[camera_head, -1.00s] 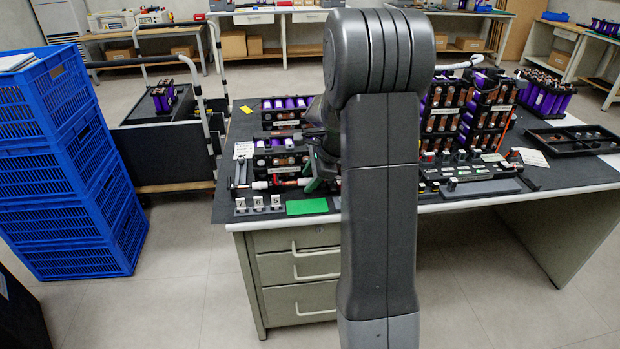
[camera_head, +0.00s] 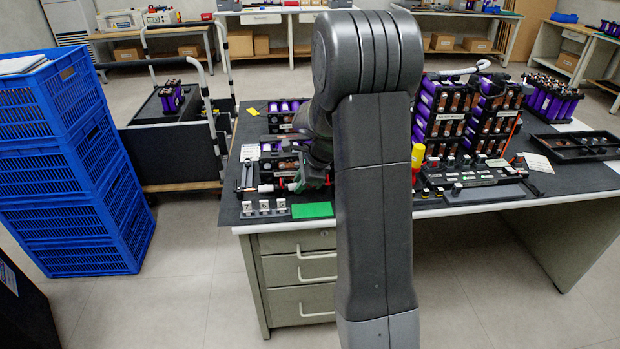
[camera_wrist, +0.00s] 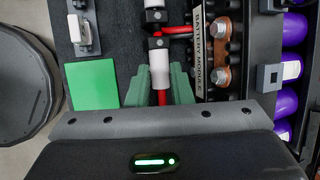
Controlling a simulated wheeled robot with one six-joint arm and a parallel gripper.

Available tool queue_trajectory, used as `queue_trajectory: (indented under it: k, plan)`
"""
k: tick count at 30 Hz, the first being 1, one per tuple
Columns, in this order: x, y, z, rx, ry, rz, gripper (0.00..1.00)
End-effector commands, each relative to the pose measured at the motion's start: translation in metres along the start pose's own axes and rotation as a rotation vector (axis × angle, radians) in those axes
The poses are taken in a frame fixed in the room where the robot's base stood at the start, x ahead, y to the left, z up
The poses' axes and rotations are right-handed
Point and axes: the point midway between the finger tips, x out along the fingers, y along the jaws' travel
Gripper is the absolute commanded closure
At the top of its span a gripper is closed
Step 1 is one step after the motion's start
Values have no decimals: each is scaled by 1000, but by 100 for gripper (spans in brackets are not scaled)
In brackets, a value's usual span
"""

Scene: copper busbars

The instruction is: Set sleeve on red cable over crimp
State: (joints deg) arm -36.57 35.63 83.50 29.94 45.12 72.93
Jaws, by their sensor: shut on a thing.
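My gripper (camera_wrist: 158,82) has green fingers, one on each side of a white sleeve (camera_wrist: 159,66), and is shut on it. The red cable (camera_wrist: 163,98) comes out of the sleeve between the fingers. Beyond the sleeve's far end is a black holder (camera_wrist: 158,42) with a red length running off to the right. Another white piece (camera_wrist: 154,15) lies further on. I cannot make out the crimp. In the head view my gripper (camera_head: 300,181) is low over the table's left part, partly hidden by my arm. A white piece (camera_head: 265,188) shows left of it.
A green pad (camera_wrist: 92,85) lies left of the fingers, with numbered stands (camera_head: 264,208) beside it. A battery module (camera_wrist: 218,50) with copper parts stands close on the right. Racks of purple cells (camera_head: 465,110) are right of my arm. Blue crates (camera_head: 75,170) are stacked on the floor at left.

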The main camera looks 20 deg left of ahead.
Motion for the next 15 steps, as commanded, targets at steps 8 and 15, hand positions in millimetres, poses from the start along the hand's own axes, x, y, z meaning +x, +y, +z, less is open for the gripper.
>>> queue_trajectory:
  k: [8,15]
  plan:
    - [1,0,2,1,-4,0,71]
    - [1,0,1,1,-3,-1,58]
